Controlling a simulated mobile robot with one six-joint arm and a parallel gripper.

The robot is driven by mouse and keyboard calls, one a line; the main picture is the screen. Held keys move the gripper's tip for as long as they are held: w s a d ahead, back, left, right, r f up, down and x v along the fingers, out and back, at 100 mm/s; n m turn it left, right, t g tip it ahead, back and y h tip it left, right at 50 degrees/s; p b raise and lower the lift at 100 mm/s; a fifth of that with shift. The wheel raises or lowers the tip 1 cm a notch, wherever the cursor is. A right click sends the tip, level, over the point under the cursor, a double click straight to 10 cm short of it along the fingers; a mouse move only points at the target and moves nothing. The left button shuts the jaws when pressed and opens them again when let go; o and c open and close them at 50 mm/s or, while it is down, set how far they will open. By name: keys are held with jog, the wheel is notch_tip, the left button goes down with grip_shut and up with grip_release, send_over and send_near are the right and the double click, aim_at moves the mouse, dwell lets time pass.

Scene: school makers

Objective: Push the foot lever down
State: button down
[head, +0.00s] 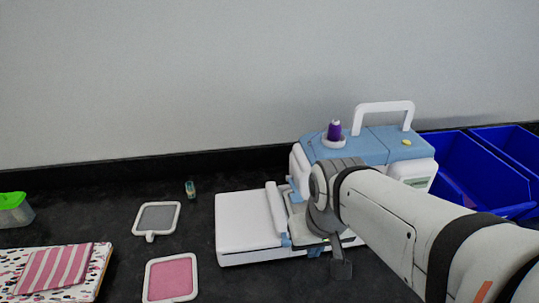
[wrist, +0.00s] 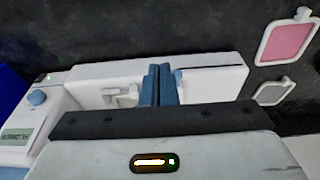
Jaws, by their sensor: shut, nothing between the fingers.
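The white and light-blue sewing machine (head: 382,146) stands on the dark worktop, with a white flat bed (head: 248,222) at its left. My arm and grey hand cover its middle in the head view. In the wrist view, my gripper (wrist: 160,85) is shut and empty, its blue fingers together over the machine's white body (wrist: 205,84). A small pale fitting (wrist: 122,97) shows just left of the fingers. I cannot tell whether it is the foot lever, or whether the fingers touch anything. The lever is not clearly seen in the head view.
Blue bins (head: 462,165) stand close at the machine's right. A grey framed panel (head: 157,217), a pink framed panel (head: 171,277), a small bottle (head: 190,189) and striped cloth (head: 57,268) lie to the left. The machine's handle (head: 384,106) and purple thread spool (head: 334,130) rise above it.

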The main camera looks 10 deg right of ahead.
jog(key=w+d+r+m+g+p, duration=0.1)
jog(key=w+r+m+p, duration=0.35)
jog(key=r+m, duration=0.2)
jog(key=m+g+y+p, duration=0.15)
jog(key=m+p, duration=0.25)
jog(key=m, duration=0.8)
send_near(297, 197)
jog(key=shift+a+r, duration=0.1)
jog(key=shift+r, duration=0.25)
jog(key=shift+f+b, duration=0.15)
jog(key=shift+b, duration=0.15)
jog(key=f+b, duration=0.5)
jog(key=f, duration=0.1)
jog(key=shift+a+f+b, duration=0.35)
jog(key=shift+b, duration=0.05)
